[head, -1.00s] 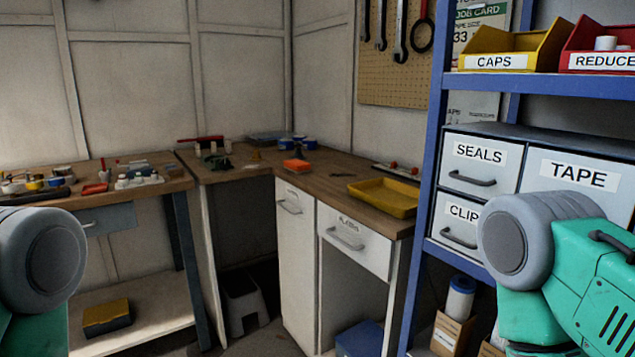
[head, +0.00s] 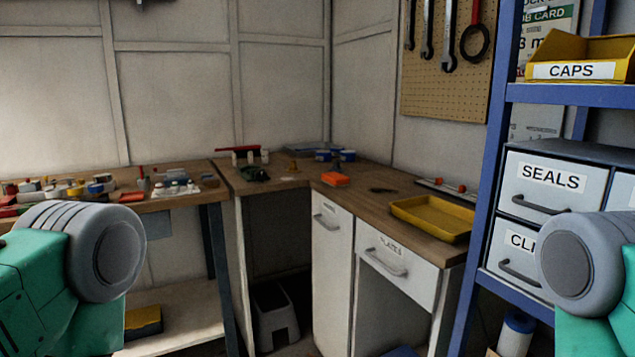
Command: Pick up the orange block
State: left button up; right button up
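The orange block (head: 335,179) lies on the wooden corner bench (head: 374,204), near its inner corner and left of the yellow tray. It is small and flat, and nothing covers it. Green and grey parts of my two arms show at the lower left and lower right edges. Neither gripper is in view. The block is well beyond both arms, across the room.
A yellow tray (head: 434,217) sits on the bench's right part. A blue shelf rack (head: 480,190) with drawers stands at the right. A left workbench (head: 170,193) holds many small items. A grey step stool (head: 275,315) stands under the bench corner.

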aim_at(336, 180)
jog(key=i+j, duration=0.35)
jog(key=i, duration=0.15)
jog(key=i+j+u, duration=0.1)
jog(key=i+j, duration=0.25)
jog(key=i, duration=0.15)
